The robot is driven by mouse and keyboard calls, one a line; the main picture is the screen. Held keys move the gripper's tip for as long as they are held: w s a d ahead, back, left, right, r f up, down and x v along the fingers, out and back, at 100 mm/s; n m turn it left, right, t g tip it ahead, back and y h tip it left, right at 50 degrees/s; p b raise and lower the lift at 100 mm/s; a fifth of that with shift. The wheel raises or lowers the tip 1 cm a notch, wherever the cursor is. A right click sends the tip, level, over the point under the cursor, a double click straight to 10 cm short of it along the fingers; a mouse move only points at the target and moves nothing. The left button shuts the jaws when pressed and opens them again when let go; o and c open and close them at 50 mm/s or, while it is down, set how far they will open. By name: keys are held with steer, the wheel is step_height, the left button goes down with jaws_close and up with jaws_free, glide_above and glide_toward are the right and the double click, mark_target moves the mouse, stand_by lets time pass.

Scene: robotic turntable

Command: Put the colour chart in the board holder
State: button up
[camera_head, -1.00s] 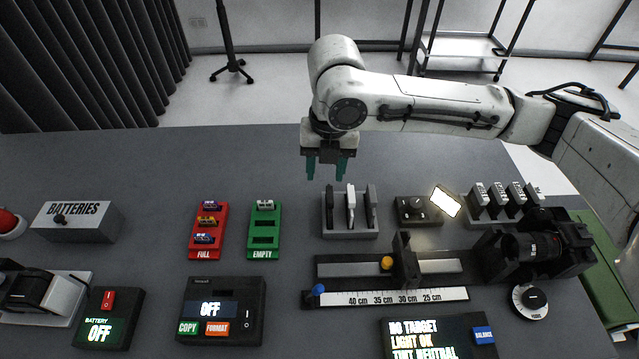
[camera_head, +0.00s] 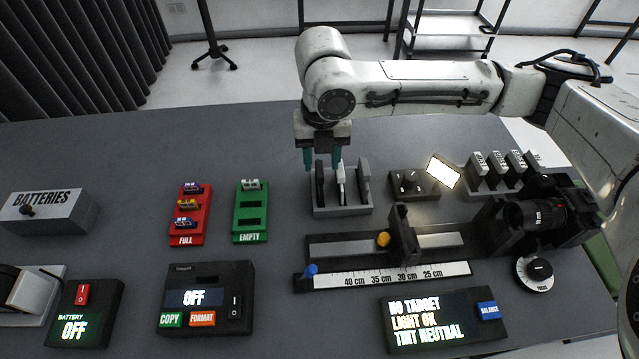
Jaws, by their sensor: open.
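A dark rack (camera_head: 342,210) holds upright boards seen nearly edge-on: a black one (camera_head: 320,187), a white one (camera_head: 341,185) and a grey one (camera_head: 363,185). Their faces are hidden, so I cannot tell which is the colour chart. A black upright block (camera_head: 403,235) on the ruled rail looks like the board holder, and I see no board in it. My gripper (camera_head: 322,160) points down with its teal fingers apart and empty. It overlaps the rack's left top in the picture, near the black board. I cannot tell whether it touches.
The rail (camera_head: 330,247) has a yellow knob (camera_head: 383,240) and a blue knob (camera_head: 310,269). A camera (camera_head: 540,218) stands at its right end. A lit lamp (camera_head: 443,171) is right of the rack. A display (camera_head: 443,320) reads "NO TARGET". The table behind the rack is clear.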

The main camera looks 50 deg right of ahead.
mark_target(319, 169)
steer(key=f+b, duration=0.2)
steer(key=f, duration=0.1)
steer(key=f+b, duration=0.1)
steer(key=f, duration=0.1)
steer(key=shift+a, duration=0.3)
steer(key=shift+r, duration=0.1)
steer(key=shift+c, duration=0.5)
jaws_close()
